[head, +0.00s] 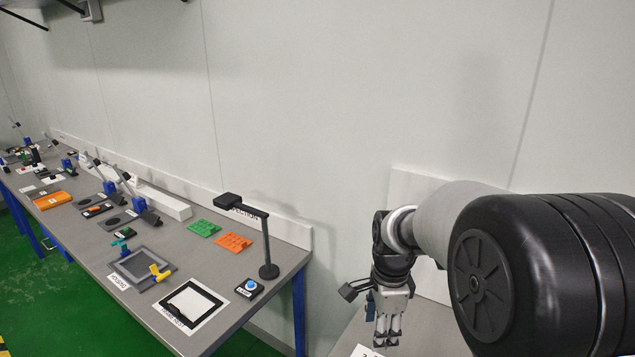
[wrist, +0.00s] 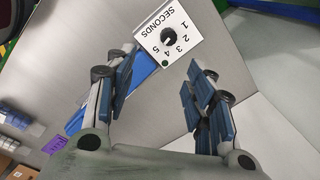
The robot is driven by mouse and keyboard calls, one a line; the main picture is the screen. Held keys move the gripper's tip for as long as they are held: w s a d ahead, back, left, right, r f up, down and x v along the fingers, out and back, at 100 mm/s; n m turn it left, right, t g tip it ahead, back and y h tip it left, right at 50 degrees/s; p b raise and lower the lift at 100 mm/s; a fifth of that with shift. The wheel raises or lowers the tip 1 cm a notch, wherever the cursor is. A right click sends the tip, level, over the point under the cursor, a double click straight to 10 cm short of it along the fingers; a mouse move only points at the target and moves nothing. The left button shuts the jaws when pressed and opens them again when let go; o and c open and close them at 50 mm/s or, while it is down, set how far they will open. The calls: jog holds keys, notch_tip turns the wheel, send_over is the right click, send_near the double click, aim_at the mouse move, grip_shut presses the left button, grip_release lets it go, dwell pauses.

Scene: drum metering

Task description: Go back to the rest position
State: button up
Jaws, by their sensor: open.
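My gripper (head: 388,338) hangs fingers-down at the right of the head view, over a grey surface beside the white wall. In the wrist view its two blue-padded fingers (wrist: 160,70) stand well apart with nothing between them. Just beyond the fingertips is a white plate (wrist: 174,30) marked SECONDS with the numbers 1 to 5 and a black knob (wrist: 169,38). I cannot tell whether the fingers touch the plate. A corner of a white label (head: 366,351) shows below the gripper in the head view.
A long grey bench (head: 222,284) runs along the wall at the left. It holds a black lamp-like stand (head: 267,240), a blue button box (head: 249,288), green (head: 204,228) and orange (head: 234,242) trays, and a framed white pad (head: 190,303). A gap separates it from my gripper's surface.

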jog(key=s+r+n+t, duration=0.2)
jog(key=s+r+n, duration=0.65)
jog(key=s, duration=0.35)
jog(key=s+r+n+t+b, duration=0.1)
jog(key=s+n, duration=0.7)
jog(key=s, duration=0.5)
jog(key=shift+t+b, duration=0.35)
jog(key=shift+t, duration=0.05)
jog(key=shift+s+f+n, duration=0.1)
jog(key=shift+s+n, duration=0.25)
jog(key=shift+n, duration=0.1)
